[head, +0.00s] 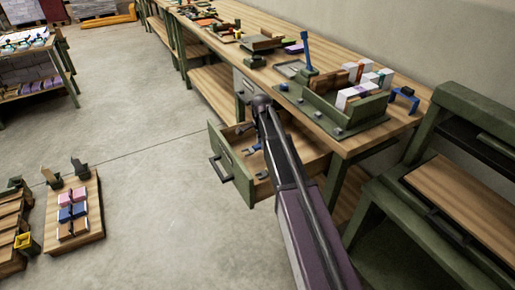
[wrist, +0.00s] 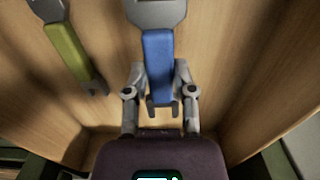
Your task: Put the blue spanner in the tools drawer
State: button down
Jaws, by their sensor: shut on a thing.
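The blue spanner (wrist: 158,65) has a grey metal head and a blue handle. In the wrist view my gripper (wrist: 162,104) is closed around the lower end of its handle, and the head points away toward the top edge. The wooden inside of the tools drawer (wrist: 245,60) surrounds it; I cannot tell if the spanner touches the drawer floor. A spanner with a green handle (wrist: 66,50) lies to its left. In the head view the drawer (head: 230,176) is pulled open under the workbench, and my arm reaches over it, hiding much of the inside.
The long workbench (head: 395,127) carries a green tray of boxes (head: 335,118) above the drawer. A green cabinet (head: 440,190) stands at the right. A pallet with pink and blue packs (head: 93,225) lies on the floor at left. The floor left of the drawer is clear.

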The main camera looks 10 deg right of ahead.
aim_at(259, 146)
jog(key=shift+w+a, duration=0.1)
jog(key=shift+w, duration=0.45)
jog(key=shift+w+a+f, duration=0.1)
jog(key=shift+w, duration=0.4)
jog(key=shift+w+f+b, duration=0.15)
jog(key=shift+f+b, duration=0.15)
jog(key=shift+b, duration=0.1)
notch_tip(259, 146, down, 3)
jog(key=b, duration=0.3)
jog(key=shift+f, duration=0.1)
jog(key=shift+c, duration=2.2)
grip_release()
jog(key=shift+r, duration=0.2)
